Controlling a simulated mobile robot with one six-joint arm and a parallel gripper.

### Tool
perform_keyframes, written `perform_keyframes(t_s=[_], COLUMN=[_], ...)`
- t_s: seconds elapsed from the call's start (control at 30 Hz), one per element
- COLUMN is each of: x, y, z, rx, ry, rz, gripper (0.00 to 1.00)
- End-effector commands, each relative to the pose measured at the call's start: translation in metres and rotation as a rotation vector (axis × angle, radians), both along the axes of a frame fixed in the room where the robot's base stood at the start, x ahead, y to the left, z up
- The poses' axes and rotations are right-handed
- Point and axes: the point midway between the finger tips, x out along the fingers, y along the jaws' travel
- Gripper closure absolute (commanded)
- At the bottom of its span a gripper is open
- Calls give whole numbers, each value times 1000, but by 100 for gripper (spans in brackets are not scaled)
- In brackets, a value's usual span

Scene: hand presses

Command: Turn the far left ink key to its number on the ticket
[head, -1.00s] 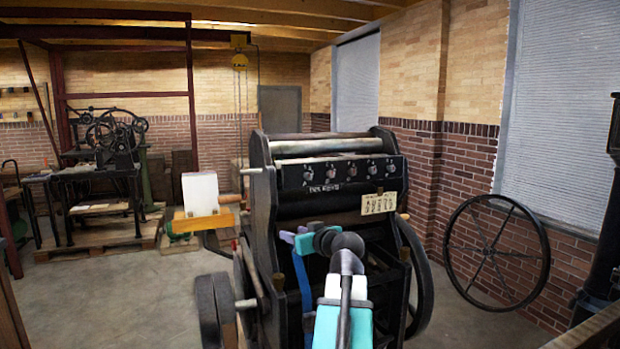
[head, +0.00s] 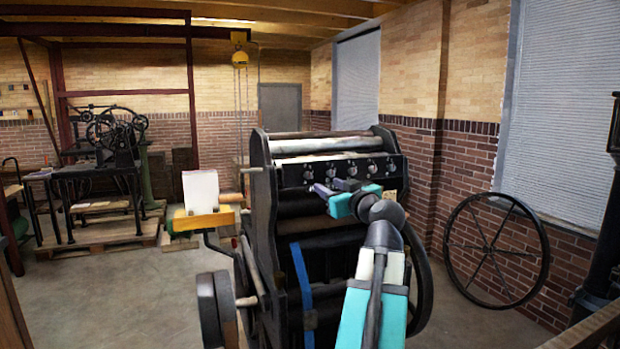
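The far left ink key (head: 307,174) is a small light knob with a pointer at the left end of the press's dark key panel. Several similar keys run to its right along the panel. My gripper (head: 325,189), with purplish and dark parts, is in front of the panel, just below and right of the far left key. I see no clear contact with it, and the key's exact setting is too small to read. Whether the fingers are open or shut is unclear.
The black press frame (head: 262,215) stands around the panel, with rollers above it and a flywheel at its right. A large spoked wheel (head: 496,251) leans at the right wall.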

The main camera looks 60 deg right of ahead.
Motion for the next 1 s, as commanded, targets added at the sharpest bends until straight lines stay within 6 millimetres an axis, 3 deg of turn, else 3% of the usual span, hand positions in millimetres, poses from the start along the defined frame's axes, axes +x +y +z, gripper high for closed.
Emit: perform_keyframes(t_s=[0.27,1.0], x=[20,101], y=[-14,-70], z=[2,2], rx=[1,1], ry=[1,1], rz=[1,1], gripper=[62,62])
